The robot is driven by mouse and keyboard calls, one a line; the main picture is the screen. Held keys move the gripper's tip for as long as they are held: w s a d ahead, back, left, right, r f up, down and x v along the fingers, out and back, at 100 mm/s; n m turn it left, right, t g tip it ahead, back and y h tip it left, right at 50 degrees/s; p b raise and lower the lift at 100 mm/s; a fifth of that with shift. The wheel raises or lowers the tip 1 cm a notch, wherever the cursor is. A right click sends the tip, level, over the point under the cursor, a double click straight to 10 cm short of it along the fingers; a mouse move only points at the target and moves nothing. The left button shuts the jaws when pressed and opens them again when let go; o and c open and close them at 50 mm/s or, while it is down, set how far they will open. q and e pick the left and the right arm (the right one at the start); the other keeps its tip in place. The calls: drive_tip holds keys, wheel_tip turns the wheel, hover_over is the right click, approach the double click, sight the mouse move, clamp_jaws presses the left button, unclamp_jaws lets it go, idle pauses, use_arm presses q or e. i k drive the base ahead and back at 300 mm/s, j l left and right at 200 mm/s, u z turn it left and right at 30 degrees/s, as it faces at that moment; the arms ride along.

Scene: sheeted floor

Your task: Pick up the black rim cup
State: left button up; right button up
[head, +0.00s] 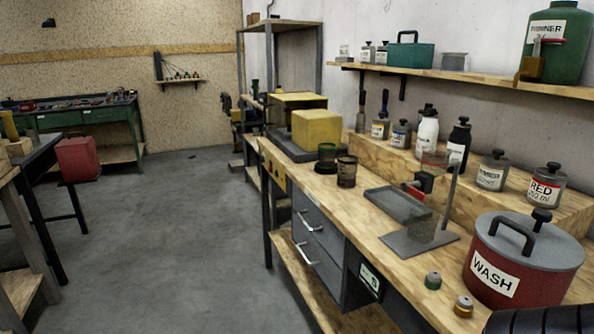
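A small dark brown cup with a black rim (346,171) stands upright on the wooden workbench (378,222), near its front edge. A similar cup with a greenish rim (326,158) stands just behind and to the left of it. The two look very close, and I cannot tell whether they touch. Neither of my grippers is in view. A dark ribbed shape shows at the bottom right corner, and I cannot tell what it is.
A grey tray (398,204) and a metal stand (420,242) lie right of the cups. A red WASH pot (522,262) stands nearer. A yellow box (316,130) is behind the cups. Drawers (318,235) are below. Grey floor (180,240) is open on the left.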

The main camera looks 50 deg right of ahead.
sight(347, 165)
drive_tip(key=i+z, duration=0.3)
drive_tip(key=i, duration=0.2)
drive_tip(key=i+j+z, duration=0.3)
drive_tip(key=i, duration=0.15)
drive_tip(key=i+z, duration=0.3)
drive_tip(key=z, duration=0.2)
drive_tip(key=i+j+z, duration=0.1)
drive_tip(key=i+z, duration=0.2)
drive_tip(key=z, duration=0.15)
drive_tip(key=i+j+z, duration=0.2)
drive_tip(key=z, duration=0.3)
drive_tip(key=i+j+z, duration=0.25)
drive_tip(key=z, duration=0.25)
drive_tip(key=i+j+z, duration=0.25)
drive_tip(key=j+z, duration=0.3)
drive_tip(key=j, duration=0.2)
